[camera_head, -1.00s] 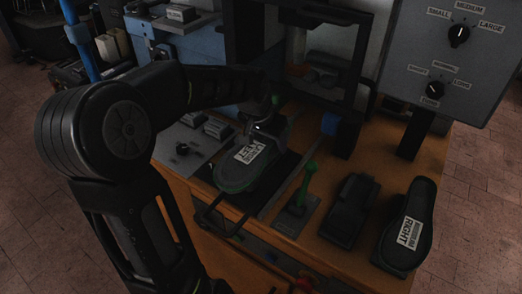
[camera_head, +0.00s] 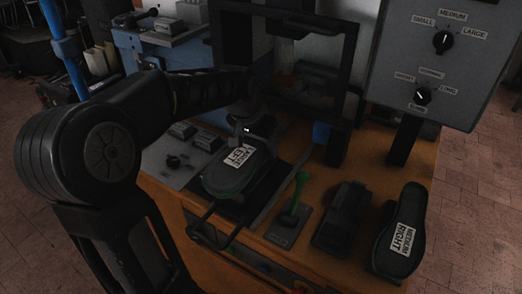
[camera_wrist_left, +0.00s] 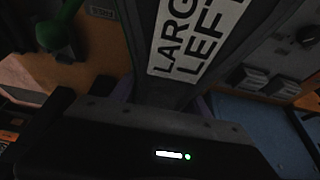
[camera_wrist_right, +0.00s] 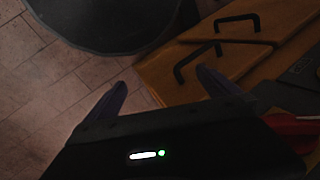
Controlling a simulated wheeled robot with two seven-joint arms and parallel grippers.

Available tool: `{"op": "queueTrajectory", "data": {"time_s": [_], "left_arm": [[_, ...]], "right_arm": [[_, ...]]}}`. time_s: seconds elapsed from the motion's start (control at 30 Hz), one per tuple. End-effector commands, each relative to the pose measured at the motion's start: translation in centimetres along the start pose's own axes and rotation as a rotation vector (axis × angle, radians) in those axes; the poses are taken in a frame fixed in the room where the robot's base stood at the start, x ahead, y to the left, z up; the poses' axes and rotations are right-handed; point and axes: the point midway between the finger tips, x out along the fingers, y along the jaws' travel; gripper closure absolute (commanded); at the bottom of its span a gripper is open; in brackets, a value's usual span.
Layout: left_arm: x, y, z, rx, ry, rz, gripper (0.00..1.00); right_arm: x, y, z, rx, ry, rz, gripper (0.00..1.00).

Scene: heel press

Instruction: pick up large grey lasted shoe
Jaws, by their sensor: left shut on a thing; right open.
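The large grey lasted shoe (camera_head: 222,183), sole up with a white "LARGE LEFT" label, is at the black tray in front of the press. Its label also shows close up in the left wrist view (camera_wrist_left: 193,38). My left gripper (camera_head: 243,136) is shut on the narrow far end of this shoe. Whether the shoe touches the tray below cannot be told. My right gripper (camera_wrist_right: 165,80) is open and empty, above the floor beside the bench front; it is not in the head view.
A second shoe labelled "MEDIUM RIGHT" (camera_head: 404,215) lies at the bench's right. A green lever (camera_head: 299,190) and a black block (camera_head: 342,215) stand between. The press frame (camera_head: 340,100) rises behind. A control panel (camera_head: 435,75) is at upper right. Drawer handles (camera_wrist_right: 195,62) are near my right gripper.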

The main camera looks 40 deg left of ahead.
Motion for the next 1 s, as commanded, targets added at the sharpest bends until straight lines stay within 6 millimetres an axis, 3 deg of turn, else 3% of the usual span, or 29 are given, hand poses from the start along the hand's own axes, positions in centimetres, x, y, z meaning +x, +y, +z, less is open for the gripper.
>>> {"op": "queueTrajectory", "data": {"time_s": [0.37,0.67,1.0], "left_arm": [[-4.5,-0.1,-1.7,0.0,0.006,-0.004,1.0],[-6.3,0.0,3.3,-0.002,0.008,-0.005,1.0],[-9.7,0.0,11.5,0.0,0.008,-0.003,1.0]], "right_arm": [[0.6,0.2,-0.1,-0.001,0.002,-0.002,0.0],[2.3,0.8,-0.1,-0.002,0.003,-0.002,0.0],[4.4,1.6,-0.1,-0.002,0.005,-0.002,0.0]]}}
